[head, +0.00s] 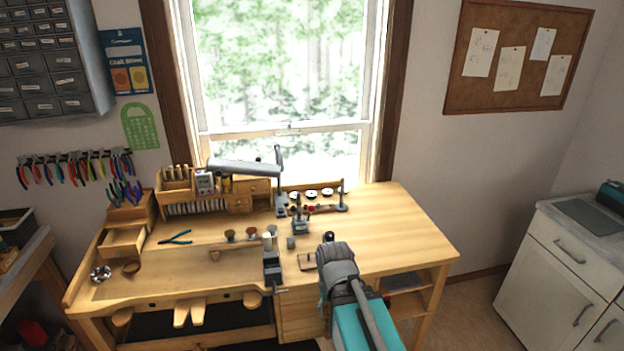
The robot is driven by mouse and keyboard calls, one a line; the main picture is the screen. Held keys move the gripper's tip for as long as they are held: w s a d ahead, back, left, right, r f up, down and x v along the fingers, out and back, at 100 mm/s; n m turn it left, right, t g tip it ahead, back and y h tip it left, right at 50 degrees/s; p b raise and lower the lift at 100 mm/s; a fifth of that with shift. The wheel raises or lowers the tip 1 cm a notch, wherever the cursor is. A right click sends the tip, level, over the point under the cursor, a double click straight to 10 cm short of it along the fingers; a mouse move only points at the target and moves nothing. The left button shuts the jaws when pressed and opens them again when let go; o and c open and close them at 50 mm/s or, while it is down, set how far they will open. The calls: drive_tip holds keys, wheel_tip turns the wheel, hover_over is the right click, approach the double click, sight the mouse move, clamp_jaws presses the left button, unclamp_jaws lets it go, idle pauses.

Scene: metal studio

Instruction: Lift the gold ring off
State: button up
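I cannot make out a gold ring for certain in the head view. My gripper (329,238) is over the right half of the bench, at the far end of my arm. It is seen from behind, so its fingers are mostly hidden and I cannot tell whether they are open or hold anything. A small dark flat piece (307,262) lies just left of it.
A grey vise-like tool (272,268) stands at the bench's front edge. Small cups (230,236), a grey stand (300,225) and a desk lamp (245,167) stand farther back. Green pliers (176,238) lie left. The bench's right end is clear.

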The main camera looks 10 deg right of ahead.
drive_tip(key=shift+r+p, duration=1.3)
drive_tip(key=shift+r, duration=0.6)
